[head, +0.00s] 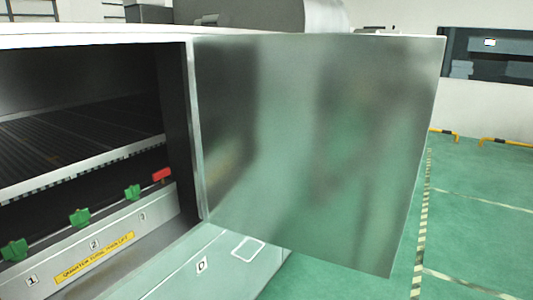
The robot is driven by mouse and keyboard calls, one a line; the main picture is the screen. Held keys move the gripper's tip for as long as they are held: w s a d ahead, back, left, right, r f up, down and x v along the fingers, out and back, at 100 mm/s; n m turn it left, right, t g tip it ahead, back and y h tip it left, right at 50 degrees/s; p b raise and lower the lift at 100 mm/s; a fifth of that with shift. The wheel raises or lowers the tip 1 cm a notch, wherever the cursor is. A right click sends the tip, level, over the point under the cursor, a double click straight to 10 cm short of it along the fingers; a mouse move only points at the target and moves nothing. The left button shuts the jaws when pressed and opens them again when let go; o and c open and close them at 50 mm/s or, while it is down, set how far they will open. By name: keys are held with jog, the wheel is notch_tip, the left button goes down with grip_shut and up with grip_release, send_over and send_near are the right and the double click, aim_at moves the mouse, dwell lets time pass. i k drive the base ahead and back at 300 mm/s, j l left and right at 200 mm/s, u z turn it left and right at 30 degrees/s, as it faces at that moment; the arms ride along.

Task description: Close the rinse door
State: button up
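The rinse door (310,140) is a flat, shiny metal panel in the head view. It stands open, swung out to the right from a vertical edge at the right side of the machine's opening. The opening (70,90) is uncovered at the left and shows a dark inside with a ribbed rack. No handle shows on the door face that I see. My gripper is not in view.
Below the opening, a sill (110,245) carries several green clips, a red one (162,175) and a yellow label. A lower panel (215,262) sits under the door. Green floor (480,220) with striped lines is free at right. Yellow-black barriers (505,143) stand farther back.

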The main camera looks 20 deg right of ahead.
aim_at(313, 144)
jog(key=l+u, duration=0.25)
jog(key=u, duration=0.2)
jog(key=l+u, duration=0.3)
jog(key=u, duration=0.2)
jog(key=l+u, duration=0.15)
jog(key=l, duration=0.2)
jog(key=k+l+u, duration=0.15)
jog(key=l, duration=0.15)
jog(key=l+u, duration=0.15)
jog(key=l, duration=0.15)
jog(key=k+l, duration=0.15)
jog(key=l, duration=0.2)
jog(key=k+l+u, duration=0.15)
jog(key=l, duration=0.15)
jog(key=k+l, duration=0.15)
jog(key=l, duration=0.15)
jog(key=k+l, duration=0.15)
jog(key=l, duration=0.2)
jog(key=k+l, duration=0.15)
jog(key=l, duration=0.2)
jog(key=k+l, duration=0.1)
jog(key=l, duration=0.25)
jog(key=k+l+u, duration=0.1)
jog(key=l, duration=0.25)
jog(key=k+l, duration=0.2)
jog(key=l, duration=0.15)
